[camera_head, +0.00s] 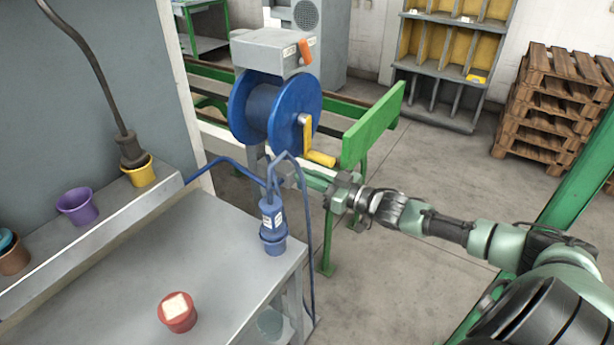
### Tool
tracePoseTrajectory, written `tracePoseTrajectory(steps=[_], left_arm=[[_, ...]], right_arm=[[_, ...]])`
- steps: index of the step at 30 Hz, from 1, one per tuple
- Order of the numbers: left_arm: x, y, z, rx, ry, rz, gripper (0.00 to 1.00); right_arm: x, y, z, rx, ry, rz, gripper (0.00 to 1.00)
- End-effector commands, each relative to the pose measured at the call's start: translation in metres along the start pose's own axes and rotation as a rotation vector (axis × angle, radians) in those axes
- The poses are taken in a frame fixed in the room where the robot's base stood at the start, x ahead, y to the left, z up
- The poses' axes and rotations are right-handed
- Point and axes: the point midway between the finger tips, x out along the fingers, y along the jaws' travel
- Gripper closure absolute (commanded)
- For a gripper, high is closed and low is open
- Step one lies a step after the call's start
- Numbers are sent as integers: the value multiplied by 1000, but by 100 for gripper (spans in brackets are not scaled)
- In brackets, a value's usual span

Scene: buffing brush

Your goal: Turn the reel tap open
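A blue reel (268,112) with a yellow crank (310,140) stands behind the bench's far right corner. A grey box (270,52) sits above the reel and has an orange lever (305,50) on its right side, which may be the reel tap. My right gripper (288,176) reaches in from the right, below the reel and crank, beside the blue hose (284,156). It is apart from the orange lever. Its fingertips are small and partly hidden, so whether it is open is unclear. My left gripper is out of view.
A blue plug-like connector (270,214) stands at the bench (215,235) edge. A red pot (177,312) is in front; purple (77,206) and yellow (140,172) pots stand on the ledge. A green rail (373,125) is right of the reel. Pallets (550,105) stand far right.

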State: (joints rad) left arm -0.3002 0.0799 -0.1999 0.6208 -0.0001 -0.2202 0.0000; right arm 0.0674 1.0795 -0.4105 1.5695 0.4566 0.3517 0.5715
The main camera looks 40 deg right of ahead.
Motion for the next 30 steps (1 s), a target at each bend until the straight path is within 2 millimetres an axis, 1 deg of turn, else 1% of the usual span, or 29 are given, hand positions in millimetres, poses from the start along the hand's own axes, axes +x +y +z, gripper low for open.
tracePoseTrajectory(steps=[8,14,20,30], left_arm=[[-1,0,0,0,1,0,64],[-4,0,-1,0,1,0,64],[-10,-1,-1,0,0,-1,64],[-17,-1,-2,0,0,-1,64]], right_arm=[[0,0,0,-8,0,0,100],[0,-2,0,-67,-1,0,100],[0,-5,0,-199,-1,0,100],[0,-11,3,-516,-1,1,100]])
